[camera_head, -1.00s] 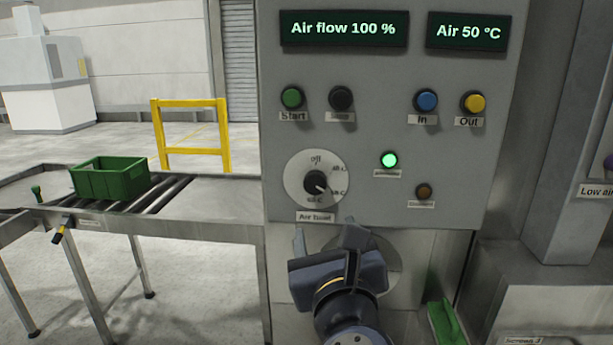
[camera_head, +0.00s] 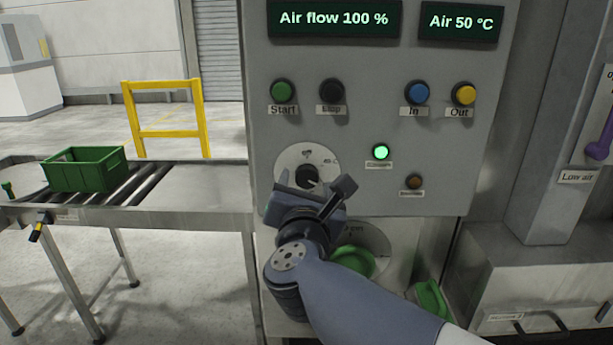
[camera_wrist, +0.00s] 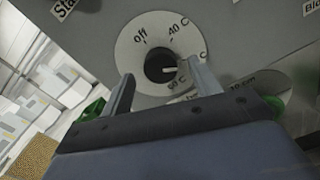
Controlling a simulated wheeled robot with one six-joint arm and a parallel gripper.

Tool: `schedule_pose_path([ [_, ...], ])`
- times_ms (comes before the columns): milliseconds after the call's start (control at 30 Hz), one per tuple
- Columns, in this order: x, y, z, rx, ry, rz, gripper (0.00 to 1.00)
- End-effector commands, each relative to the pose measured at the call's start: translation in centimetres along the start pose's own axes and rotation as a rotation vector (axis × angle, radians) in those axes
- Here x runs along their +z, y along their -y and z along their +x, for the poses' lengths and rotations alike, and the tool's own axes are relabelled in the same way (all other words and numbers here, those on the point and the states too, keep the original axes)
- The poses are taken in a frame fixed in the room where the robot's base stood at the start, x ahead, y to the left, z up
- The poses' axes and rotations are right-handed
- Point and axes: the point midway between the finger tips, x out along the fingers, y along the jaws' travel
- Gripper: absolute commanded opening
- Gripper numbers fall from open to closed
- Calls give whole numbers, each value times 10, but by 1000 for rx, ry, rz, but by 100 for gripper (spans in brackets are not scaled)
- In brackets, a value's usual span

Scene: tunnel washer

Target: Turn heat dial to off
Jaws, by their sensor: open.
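The heat dial is a black knob (camera_head: 307,174) on a round white plate (camera_head: 293,158) on the grey control panel. In the wrist view the knob (camera_wrist: 160,67) shows with the markings Off, 40 C and 60 C around its plate. Its white pointer mark faces right, away from Off at the upper left. My gripper (camera_head: 315,192) is open just below and in front of the dial, covering the plate's lower part. In the wrist view its two fingers (camera_wrist: 160,84) are spread, with the knob between and beyond them; contact cannot be told.
Displays on the panel read Air flow 100 % (camera_head: 334,18) and Air 50 °C (camera_head: 461,22). The Start button (camera_head: 283,91), Stop button (camera_head: 331,91), blue In button (camera_head: 416,91) and yellow Out button (camera_head: 464,94) sit above. A lit green lamp (camera_head: 381,152) is right of the dial. A green crate (camera_head: 85,170) rests on the left conveyor.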

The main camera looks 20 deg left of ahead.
Motion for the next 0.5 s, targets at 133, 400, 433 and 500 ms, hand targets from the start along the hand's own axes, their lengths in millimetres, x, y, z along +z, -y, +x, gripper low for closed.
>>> schedule_pose_path([
  [133,0,0,13,-1,-1,-1,59],
  [400,0,0,17,0,0,0,59],
  [433,0,0,17,0,0,0,59],
  [500,0,0,17,0,0,0,59],
])
